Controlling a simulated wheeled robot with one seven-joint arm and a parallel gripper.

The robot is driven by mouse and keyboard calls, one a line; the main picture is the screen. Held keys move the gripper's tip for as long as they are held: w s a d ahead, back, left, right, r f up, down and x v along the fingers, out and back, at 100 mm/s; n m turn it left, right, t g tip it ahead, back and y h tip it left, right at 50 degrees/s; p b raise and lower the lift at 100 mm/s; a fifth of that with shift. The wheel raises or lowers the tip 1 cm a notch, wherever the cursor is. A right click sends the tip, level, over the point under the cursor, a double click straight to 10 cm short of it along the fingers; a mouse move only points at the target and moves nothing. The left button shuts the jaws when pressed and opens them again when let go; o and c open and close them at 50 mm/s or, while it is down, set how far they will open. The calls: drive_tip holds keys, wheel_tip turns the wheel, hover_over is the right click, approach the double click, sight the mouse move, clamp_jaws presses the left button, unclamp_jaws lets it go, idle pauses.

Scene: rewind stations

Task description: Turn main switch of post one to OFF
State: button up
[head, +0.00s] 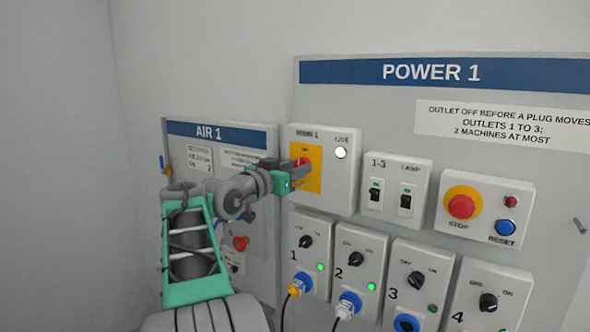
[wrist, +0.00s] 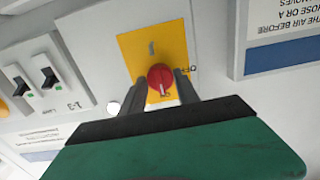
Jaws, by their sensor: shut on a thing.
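The main switch of post one is a red knob (head: 304,161) on a yellow plate (head: 313,183), on the white box (head: 345,190) marked MAIN 1. In the wrist view the red knob (wrist: 160,76) sits between the two dark fingers of my gripper (wrist: 164,88), which is shut on it. In the head view my gripper (head: 298,172) reaches the knob from the left and covers part of it. An OFF label shows right of the knob in the wrist view. I cannot tell the knob's exact setting. The LIVE lamp (head: 341,152) is white.
Right of the box are two black switches (head: 390,198), a red STOP button (head: 462,206) and a blue RESET button (head: 506,228). Below are numbered outlet boxes, with plugs in outlets 1 (head: 299,285) and 2 (head: 347,305). The AIR 1 panel (head: 256,142) is partly behind my arm.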

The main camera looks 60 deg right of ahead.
clamp_jaws()
drive_tip(key=shift+n, duration=0.3)
drive_tip(key=n+p, duration=0.4)
drive_tip(key=n, duration=0.4)
drive_tip(key=shift+r+p, duration=0.2)
drive_tip(key=shift+p, duration=0.1)
drive_tip(key=n+p, duration=0.4)
drive_tip(key=n, duration=0.1)
drive_tip(key=shift+n, duration=0.3)
drive_tip(key=n+p, duration=0.2)
drive_tip(key=shift+n+p, duration=0.3)
drive_tip(key=shift+p, duration=0.05)
drive_tip(key=shift+f+n+p, duration=0.1)
drive_tip(key=shift+n+p, duration=0.4)
drive_tip(key=shift+n, duration=0.1)
